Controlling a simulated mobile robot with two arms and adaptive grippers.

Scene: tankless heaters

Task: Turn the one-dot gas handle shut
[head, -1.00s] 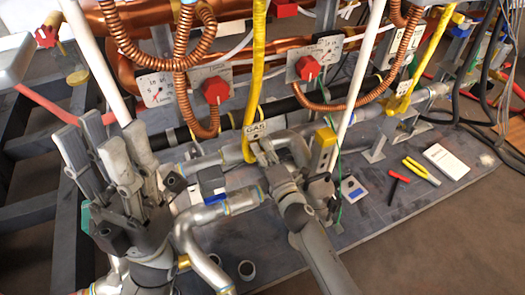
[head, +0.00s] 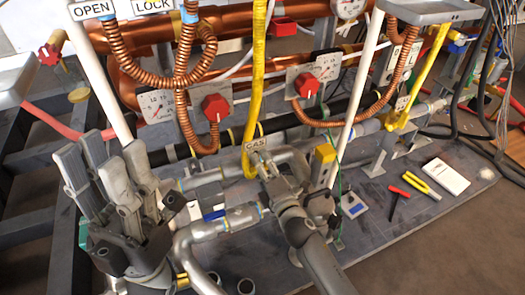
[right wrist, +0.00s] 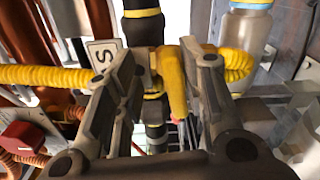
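A yellow gas handle (right wrist: 173,85) stands between the two fingers of my right gripper (right wrist: 165,68) in the right wrist view. The right finger appears to touch it; whether the left finger presses on it is unclear. In the head view my right gripper (head: 262,163) is at the pipe just below the GAS tag (head: 255,144), beside the yellow hose (head: 258,75), and hides the handle there. No dot marks are readable. My left gripper (head: 112,185) is raised at the left, fingers spread and empty.
Two red valve knobs (head: 215,107) and (head: 304,85) sit on plates behind. Red and yellow tools (head: 421,184) and a white booklet (head: 446,177) lie on the board at right. White upright pipes (head: 360,90) stand close by.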

